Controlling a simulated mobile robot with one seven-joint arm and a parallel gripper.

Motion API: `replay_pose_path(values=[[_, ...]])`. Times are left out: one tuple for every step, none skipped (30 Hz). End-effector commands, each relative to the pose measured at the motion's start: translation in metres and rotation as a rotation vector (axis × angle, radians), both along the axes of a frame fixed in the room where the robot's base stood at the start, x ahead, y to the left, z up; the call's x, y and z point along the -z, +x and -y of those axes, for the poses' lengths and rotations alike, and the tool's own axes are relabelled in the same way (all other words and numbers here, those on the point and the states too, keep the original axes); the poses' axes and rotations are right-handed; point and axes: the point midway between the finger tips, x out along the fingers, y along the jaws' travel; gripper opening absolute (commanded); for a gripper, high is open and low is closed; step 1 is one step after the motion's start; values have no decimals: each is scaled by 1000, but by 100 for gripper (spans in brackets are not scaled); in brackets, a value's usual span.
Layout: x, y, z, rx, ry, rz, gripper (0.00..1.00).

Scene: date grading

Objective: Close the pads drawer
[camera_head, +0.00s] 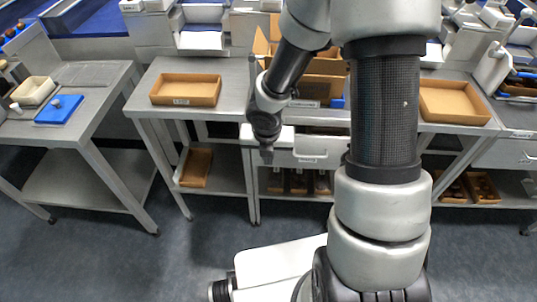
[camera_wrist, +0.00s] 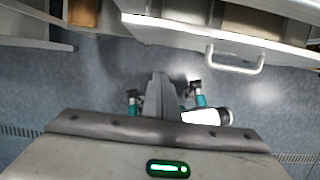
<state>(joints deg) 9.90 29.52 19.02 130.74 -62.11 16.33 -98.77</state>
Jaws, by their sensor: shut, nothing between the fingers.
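A drawer with a white front (camera_head: 325,146) and a bar handle sits under the middle bench. It stands out from the bench; I cannot read a label naming it as the pads drawer. In the wrist view its front (camera_wrist: 175,34) and handle (camera_wrist: 236,66) show at the top, with part of its open inside behind. My gripper (camera_head: 267,157) points down at the left end of the drawer front, with its fingers shut and empty. In the wrist view the fingertips (camera_wrist: 158,82) are apart from the handle, over the floor. My arm hides part of the bench.
A cardboard tray (camera_head: 186,90) lies on the bench to the left, another (camera_head: 454,102) on the right. Boxes with dark contents stand on the shelf below the drawer. A second drawer (camera_head: 507,153) is at the far right. The floor in front is clear.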

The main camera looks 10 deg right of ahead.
Motion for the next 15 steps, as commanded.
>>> replay_pose_path(values=[[19, 3, 0, -1, 0, -1, 0], [25, 4, 1, -2, 0, -1, 0], [33, 6, 1, -1, 0, -1, 0], [39, 8, 2, -1, 0, -1, 0], [45, 9, 2, -1, -1, -1, 0], [51, 11, 3, -2, -1, -1, 0], [41, 19, 5, 4, 1, 2, 0], [39, 24, 7, 4, 1, 2, 0], [39, 29, 9, 6, 2, 2, 0], [39, 33, 10, 4, 2, 1, 0], [40, 36, 11, 4, 0, 2, 0], [40, 40, 12, 2, 0, 1, 0], [40, 42, 12, 3, 1, 1, 0], [40, 44, 13, 3, 1, 1, 0], [40, 46, 13, 1, 1, 1, 0]])
